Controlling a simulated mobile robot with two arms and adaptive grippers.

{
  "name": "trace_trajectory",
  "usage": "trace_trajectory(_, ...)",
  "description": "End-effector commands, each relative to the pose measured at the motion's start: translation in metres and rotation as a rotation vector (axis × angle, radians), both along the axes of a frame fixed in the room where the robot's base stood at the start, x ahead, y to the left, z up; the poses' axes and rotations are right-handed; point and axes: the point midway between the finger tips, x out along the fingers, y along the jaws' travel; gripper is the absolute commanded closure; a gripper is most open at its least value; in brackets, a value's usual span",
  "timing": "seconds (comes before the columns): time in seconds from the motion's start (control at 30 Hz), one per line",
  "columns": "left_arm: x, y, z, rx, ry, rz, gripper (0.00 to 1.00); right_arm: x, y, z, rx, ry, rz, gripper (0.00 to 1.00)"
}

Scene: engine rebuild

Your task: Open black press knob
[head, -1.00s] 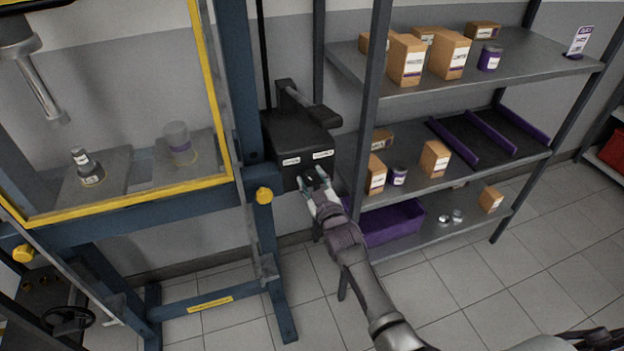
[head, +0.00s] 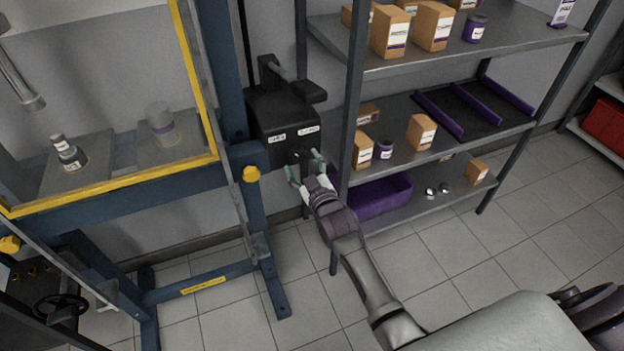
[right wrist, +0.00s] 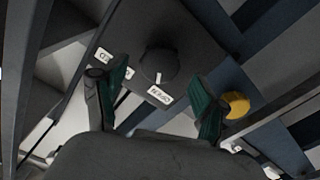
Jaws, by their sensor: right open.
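The black press knob (right wrist: 158,68) is round with a small white mark. It sits on the front of a black box (head: 284,112) on the blue press frame. In the head view the knob is small and partly hidden by my right gripper (head: 306,168). My right gripper is open, its two green-padded fingers spread just in front of the box. In the right wrist view the knob shows between and beyond the fingertips, with nothing held.
A metal shelf (head: 455,55) with boxes, tins and a purple bin (head: 378,196) stands close to the right of my arm. A yellow knob (head: 251,174) is on the press post just left of the gripper. The floor in front is clear.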

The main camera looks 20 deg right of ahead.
Motion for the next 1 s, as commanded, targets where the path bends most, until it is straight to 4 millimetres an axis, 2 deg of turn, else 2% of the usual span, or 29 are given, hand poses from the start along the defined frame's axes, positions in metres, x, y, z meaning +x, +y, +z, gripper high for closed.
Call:
trace_trajectory(0.03,0.0,0.0,0.0,-0.001,0.0,0.0,0.6,-0.014,-0.001,-0.002,-0.001,0.004,0.001,0.28)
trace_trajectory(0.2,0.001,-0.001,0.0,-0.001,-0.001,-0.001,0.6,-0.05,-0.002,-0.001,-0.001,0.003,0.0,0.28)
trace_trajectory(0.4,0.001,-0.001,0.0,-0.001,-0.001,-0.001,0.6,-0.078,-0.003,-0.001,-0.001,0.002,0.0,0.28)
trace_trajectory(0.6,0.001,-0.001,0.0,-0.001,-0.001,-0.001,0.6,-0.086,-0.003,0.0,-0.001,0.001,0.001,0.28)
trace_trajectory(1.0,0.001,-0.001,0.0,-0.001,-0.001,-0.001,0.6,-0.086,-0.003,0.0,-0.001,0.001,0.001,0.28)
